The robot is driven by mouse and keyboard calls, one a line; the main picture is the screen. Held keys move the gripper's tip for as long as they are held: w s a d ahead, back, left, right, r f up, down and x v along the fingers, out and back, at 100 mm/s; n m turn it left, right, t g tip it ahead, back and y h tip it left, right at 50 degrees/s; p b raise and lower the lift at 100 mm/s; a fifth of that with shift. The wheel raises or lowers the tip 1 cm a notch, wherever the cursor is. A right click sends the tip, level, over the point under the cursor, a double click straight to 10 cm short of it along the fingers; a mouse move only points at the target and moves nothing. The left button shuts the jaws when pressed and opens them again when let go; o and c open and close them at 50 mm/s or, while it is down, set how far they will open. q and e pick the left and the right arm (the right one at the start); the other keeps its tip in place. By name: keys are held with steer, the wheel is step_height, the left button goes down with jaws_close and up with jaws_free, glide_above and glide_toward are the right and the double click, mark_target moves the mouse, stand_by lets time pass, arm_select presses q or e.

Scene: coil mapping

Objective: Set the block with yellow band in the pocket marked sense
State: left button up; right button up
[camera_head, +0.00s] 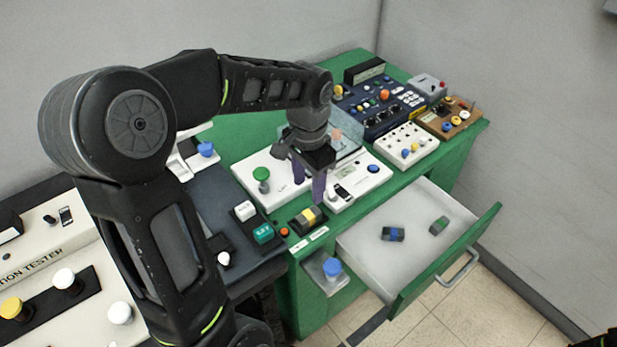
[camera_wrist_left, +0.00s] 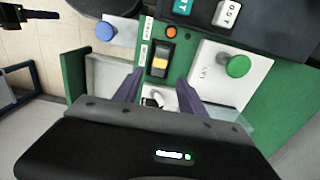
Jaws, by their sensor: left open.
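The block with the yellow band (camera_head: 305,220) is dark and lies at the front edge of the green bench, beside two small white labels (camera_head: 309,239). It also shows in the left wrist view (camera_wrist_left: 160,64), just beyond the fingertips. I cannot read the labels or tell which pocket is marked sense. My left gripper (camera_head: 308,190) points down above the bench, slightly behind the block. Its purple fingers are apart with nothing between them, also in the left wrist view (camera_wrist_left: 161,84). A dark part at the head view's lower right corner may be my right arm; its jaws are not clear.
An open drawer (camera_head: 365,255) holds a blue-banded block (camera_head: 393,234) and a green-banded block (camera_head: 439,225). A white panel (camera_head: 262,160) with a green knob (camera_head: 261,174) stands behind the yellow-banded block. A blue knob (camera_head: 332,268) sits on a front bracket.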

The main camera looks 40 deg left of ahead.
arm_select(q)
steer(key=shift+r, duration=1)
stand_by(1.0)
